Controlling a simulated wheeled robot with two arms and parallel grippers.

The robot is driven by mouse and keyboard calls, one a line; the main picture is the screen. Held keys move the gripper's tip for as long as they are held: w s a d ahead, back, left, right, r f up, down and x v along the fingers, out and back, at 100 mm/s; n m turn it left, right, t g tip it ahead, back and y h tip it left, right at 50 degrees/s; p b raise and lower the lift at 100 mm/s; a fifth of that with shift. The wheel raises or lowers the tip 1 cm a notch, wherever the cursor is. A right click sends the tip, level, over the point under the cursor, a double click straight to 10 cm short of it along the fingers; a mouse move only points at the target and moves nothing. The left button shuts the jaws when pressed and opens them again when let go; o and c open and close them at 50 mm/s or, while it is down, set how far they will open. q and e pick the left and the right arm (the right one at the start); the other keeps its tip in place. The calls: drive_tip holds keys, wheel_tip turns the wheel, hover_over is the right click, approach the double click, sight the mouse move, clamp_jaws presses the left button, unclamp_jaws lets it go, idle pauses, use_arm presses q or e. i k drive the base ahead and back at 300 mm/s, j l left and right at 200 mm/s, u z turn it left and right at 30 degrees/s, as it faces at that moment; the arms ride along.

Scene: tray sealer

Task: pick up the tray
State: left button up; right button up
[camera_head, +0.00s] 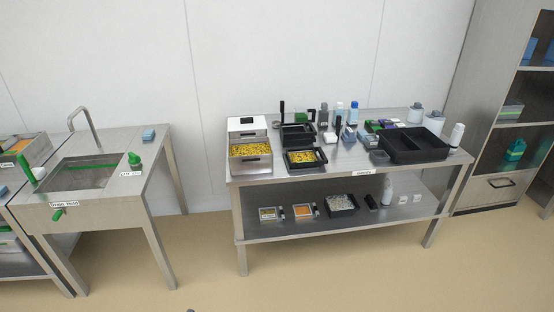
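Several tray-like things are on the steel table (345,172); I cannot tell which one the task means. A small black tray (306,169) holding yellow pieces lies near the front edge, left of the middle. A metal container (252,164) full of yellow pieces is to its left, in front of a white-fronted unit (247,123). A black tray-like frame (298,143) stands behind the small tray. A large black divided tray (408,157) lies at the table's right. Neither gripper shows clearly; only a tiny dark bit appears at the bottom edge.
Bottles (415,112), boxes and small tools crowd the table's back. The lower shelf (275,230) holds small trays and a grey-filled black bin (342,212). A sink (88,175) stands left, a steel cabinet (482,135) right. The floor in front (340,280) is clear.

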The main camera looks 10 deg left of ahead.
sight(300, 158)
drive_tip(key=i+l, duration=0.1)
drive_tip(key=i, duration=1)
